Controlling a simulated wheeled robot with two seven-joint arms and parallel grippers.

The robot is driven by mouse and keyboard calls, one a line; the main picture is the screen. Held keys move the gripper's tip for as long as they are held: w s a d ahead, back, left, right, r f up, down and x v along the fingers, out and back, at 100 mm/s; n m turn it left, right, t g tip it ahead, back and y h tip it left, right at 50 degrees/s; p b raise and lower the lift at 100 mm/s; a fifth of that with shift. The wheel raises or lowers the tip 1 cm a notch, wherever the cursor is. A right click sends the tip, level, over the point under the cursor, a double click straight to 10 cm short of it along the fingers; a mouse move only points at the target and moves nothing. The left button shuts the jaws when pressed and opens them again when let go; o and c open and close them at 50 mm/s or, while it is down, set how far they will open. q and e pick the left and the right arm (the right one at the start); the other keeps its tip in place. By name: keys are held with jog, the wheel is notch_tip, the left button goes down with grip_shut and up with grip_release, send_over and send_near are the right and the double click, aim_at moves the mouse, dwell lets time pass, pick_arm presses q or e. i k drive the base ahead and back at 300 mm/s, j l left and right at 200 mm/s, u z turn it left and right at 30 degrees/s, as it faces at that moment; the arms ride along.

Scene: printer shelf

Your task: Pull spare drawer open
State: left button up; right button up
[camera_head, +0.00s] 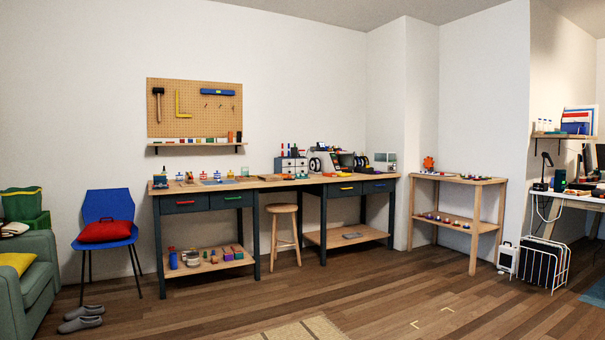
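A long workbench (262,184) stands against the back wall, with several dark drawers under its wooden top. I see no readable label, so I cannot tell which is the spare drawer. Neither of my grippers is in view.
A wooden stool (283,208) stands between the bench halves. A blue chair (107,206) with a red cushion and a green armchair (38,276) are at left. A wooden shelf (458,222) stands right of the bench. A rug (300,331) lies in front; the floor before the bench is clear.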

aim_at(304, 169)
jog(key=i+z, duration=0.25)
jog(key=i, duration=4)
jog(key=i+j+z, duration=0.15)
jog(key=i, duration=1.2)
jog(key=i+j+z, duration=0.1)
jog(key=i, duration=0.6)
jog(key=j, duration=0.1)
